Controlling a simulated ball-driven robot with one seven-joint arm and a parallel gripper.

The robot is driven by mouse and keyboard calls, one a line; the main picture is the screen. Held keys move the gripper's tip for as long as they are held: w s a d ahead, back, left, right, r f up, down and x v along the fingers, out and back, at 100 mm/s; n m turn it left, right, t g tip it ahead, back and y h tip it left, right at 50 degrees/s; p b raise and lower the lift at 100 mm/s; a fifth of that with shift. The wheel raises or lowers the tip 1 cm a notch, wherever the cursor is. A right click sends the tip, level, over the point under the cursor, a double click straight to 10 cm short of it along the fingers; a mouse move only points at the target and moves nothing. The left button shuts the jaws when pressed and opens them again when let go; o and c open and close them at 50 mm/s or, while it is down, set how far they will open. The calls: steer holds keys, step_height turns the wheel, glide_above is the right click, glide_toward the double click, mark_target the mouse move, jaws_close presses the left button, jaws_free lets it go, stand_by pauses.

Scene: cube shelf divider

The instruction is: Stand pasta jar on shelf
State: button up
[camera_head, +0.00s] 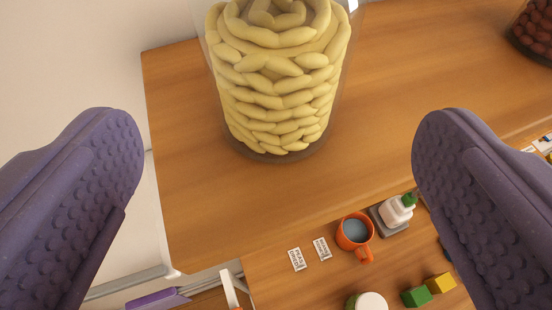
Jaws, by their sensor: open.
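A clear pasta jar (280,95) full of pale yellow pasta stands upright on the wooden shelf (185,120), near its left end. The top of the jar is cut off by the upper edge of the picture. My gripper (278,160) is open, with a purple padded finger on the left and another on the right. The jar shows between and beyond the two fingers, and neither finger appears to touch it.
A second jar with dark red contents (534,35) stands at the far right. The shelf between the jars is clear.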

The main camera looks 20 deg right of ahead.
steer(key=w+a+r+n+t+y, duration=0.1)
steer(key=w+a+r+t+y, duration=0.15)
steer(key=r, duration=0.75)
steer(key=w+a+r+n+t+y, duration=0.15)
steer(key=a+r+y, duration=0.25)
steer(key=r, duration=0.6)
steer(key=s+d+r+n, duration=0.1)
steer(key=s+d+r, duration=0.3)
steer(key=r, duration=0.5)
steer(key=s+d+r+g+h, duration=0.1)
steer(key=s+d+r, duration=0.4)
steer(key=r, duration=0.5)
steer(key=shift+s+d+r+n+g, duration=0.25)
steer(key=shift+d+n+g, duration=0.05)
steer(key=shift+n, duration=0.05)
steer(key=shift+s+h, duration=0.1)
steer(key=shift+h, duration=0.15)
